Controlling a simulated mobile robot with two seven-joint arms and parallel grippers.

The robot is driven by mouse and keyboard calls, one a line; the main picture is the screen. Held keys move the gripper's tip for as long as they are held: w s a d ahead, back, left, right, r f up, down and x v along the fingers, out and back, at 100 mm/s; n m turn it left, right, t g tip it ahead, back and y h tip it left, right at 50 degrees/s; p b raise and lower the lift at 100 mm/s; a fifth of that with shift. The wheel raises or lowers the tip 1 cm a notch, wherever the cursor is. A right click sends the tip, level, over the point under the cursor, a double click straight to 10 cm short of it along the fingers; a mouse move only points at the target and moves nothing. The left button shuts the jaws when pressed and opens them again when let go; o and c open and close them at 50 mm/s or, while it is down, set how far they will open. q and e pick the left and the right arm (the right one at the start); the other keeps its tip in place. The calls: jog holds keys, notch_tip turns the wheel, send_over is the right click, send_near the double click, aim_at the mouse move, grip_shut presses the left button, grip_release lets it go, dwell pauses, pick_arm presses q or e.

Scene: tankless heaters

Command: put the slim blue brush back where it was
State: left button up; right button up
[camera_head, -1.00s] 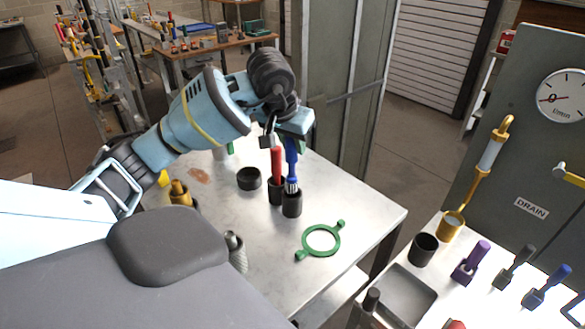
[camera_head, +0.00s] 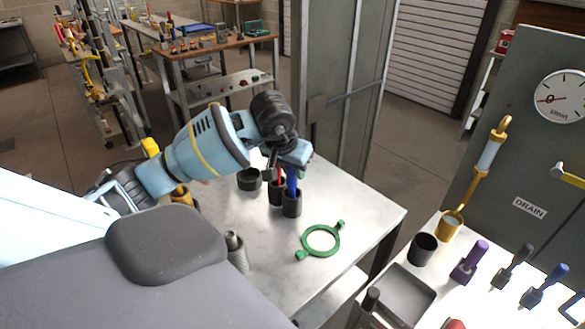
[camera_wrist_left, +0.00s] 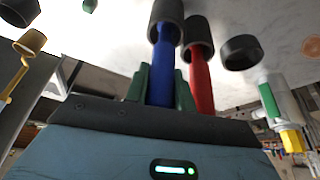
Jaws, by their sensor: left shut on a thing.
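The slim blue brush (camera_head: 291,184) stands upright with its lower end inside a black cup (camera_head: 292,206) on the metal table. My left gripper (camera_head: 291,168) is above the cup, shut on the brush's handle. In the left wrist view the blue handle (camera_wrist_left: 163,78) lies between my green fingers, and its far end goes into the black cup (camera_wrist_left: 167,14). The bristles are hidden inside the cup. My right gripper is not in view.
A red-handled tool (camera_wrist_left: 202,82) stands in a neighbouring black cup (camera_head: 275,196), close beside the blue brush. A low black cup (camera_head: 249,180) is to the left. A green ring (camera_head: 321,240) lies at the front right, with bare tabletop around it.

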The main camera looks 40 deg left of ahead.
pick_arm(q)
jog(key=shift+f, duration=0.15)
jog(key=o, duration=0.5)
jog(key=shift+f, duration=0.1)
jog(key=o, duration=0.5)
jog(key=shift+r, duration=0.6)
jog(key=v, duration=1.1)
jog(key=shift+s, duration=0.2)
jog(key=shift+d+r, duration=0.1)
